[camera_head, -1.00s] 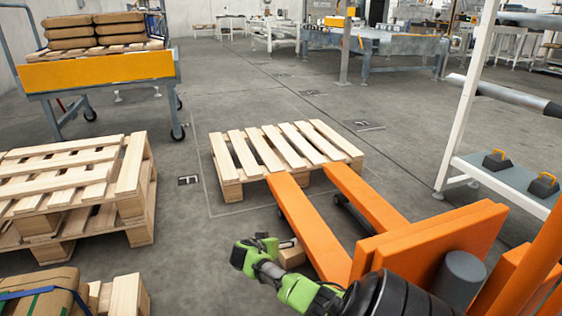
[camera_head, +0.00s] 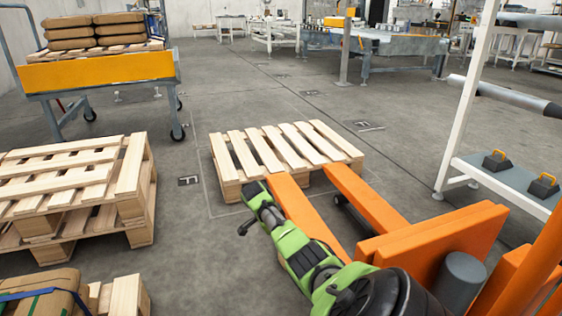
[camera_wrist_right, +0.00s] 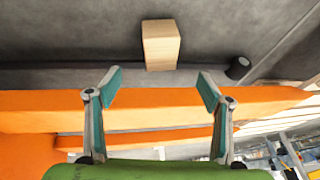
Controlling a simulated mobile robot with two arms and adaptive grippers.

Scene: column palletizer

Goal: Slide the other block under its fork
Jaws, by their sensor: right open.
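A light wooden block (camera_wrist_right: 161,44) lies on the floor in the right wrist view, just beyond the edge of an orange fork (camera_wrist_right: 160,104). In the head view my arm hides the block. The pallet jack's left fork (camera_head: 292,208) and right fork (camera_head: 365,203) point into a wooden pallet (camera_head: 285,148). My right gripper (camera_head: 252,206) appears over the left fork near the pallet. In the wrist view the right gripper (camera_wrist_right: 160,86) is open and empty, with its fingers spread towards the block. No second block shows. My left gripper is out of view.
Stacked pallets (camera_head: 80,188) stand at left. A yellow-fronted cart (camera_head: 98,70) with sacks is behind them. The orange pallet jack body (camera_head: 435,240) and a white-framed rack (camera_head: 465,100) stand at right. Floor left of the forks is clear.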

